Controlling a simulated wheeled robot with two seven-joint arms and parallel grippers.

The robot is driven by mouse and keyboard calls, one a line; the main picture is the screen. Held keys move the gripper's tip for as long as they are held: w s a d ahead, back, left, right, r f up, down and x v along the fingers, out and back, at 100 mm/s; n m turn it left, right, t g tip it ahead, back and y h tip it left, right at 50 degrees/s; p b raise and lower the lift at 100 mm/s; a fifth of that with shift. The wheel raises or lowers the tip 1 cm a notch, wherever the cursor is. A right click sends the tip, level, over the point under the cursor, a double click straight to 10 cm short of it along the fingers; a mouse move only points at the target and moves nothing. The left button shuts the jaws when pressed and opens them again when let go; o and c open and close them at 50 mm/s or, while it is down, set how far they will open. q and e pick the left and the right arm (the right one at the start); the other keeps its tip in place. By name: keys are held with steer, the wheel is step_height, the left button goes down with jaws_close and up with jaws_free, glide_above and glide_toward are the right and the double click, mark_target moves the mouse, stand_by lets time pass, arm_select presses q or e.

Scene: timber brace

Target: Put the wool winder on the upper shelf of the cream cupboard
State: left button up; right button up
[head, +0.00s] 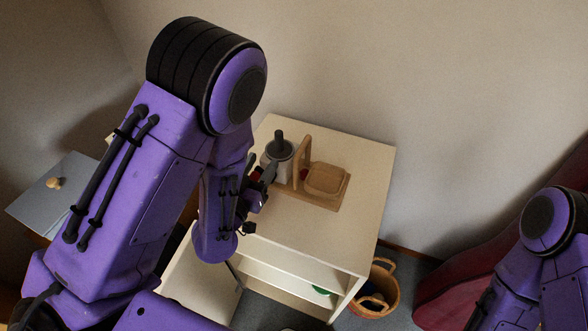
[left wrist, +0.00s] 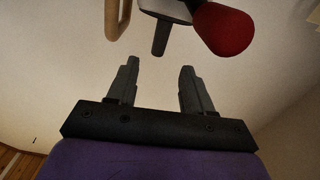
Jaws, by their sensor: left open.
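The cream cupboard (head: 362,165) stands in the middle of the head view, its open front showing a shelf (head: 285,277). On its top, what looks like the wool winder (head: 318,199) has a wooden base, an upright wooden loop and a grey-white body with a dark spindle. In the left wrist view its dark spindle (left wrist: 160,38) and a red knob (left wrist: 222,29) are beyond the fingertips. My left gripper (left wrist: 158,68) is open and empty, with a gap to the spindle; in the head view it is beside the winder, partly hidden by my arm. My right gripper is out of view.
A pale panel (head: 195,287), perhaps an open door, is at the cupboard's front. A green item (head: 321,291) lies inside. A wicker basket (head: 390,297) stands on the floor at right. A grey-blue surface (head: 62,196) with a small knob is at left. The cupboard top's right side is clear.

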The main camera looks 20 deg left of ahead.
mark_target(277, 139)
arm_select(q)
steer(key=shift+m, duration=0.3)
steer(key=w+p, duration=0.1)
steer(key=w, duration=0.2)
steer(key=w+p, duration=0.2)
steer(key=w, duration=0.1)
steer(key=w+p, duration=0.1)
steer(key=w, duration=0.2)
steer(key=shift+w+d+r, duration=0.15)
steer(key=shift+w+d, duration=0.1)
steer(key=shift+w, duration=0.15)
steer(key=shift+w+f, duration=0.2)
steer(key=shift+w, duration=0.2)
jaws_close()
steer(key=shift+r, duration=0.15)
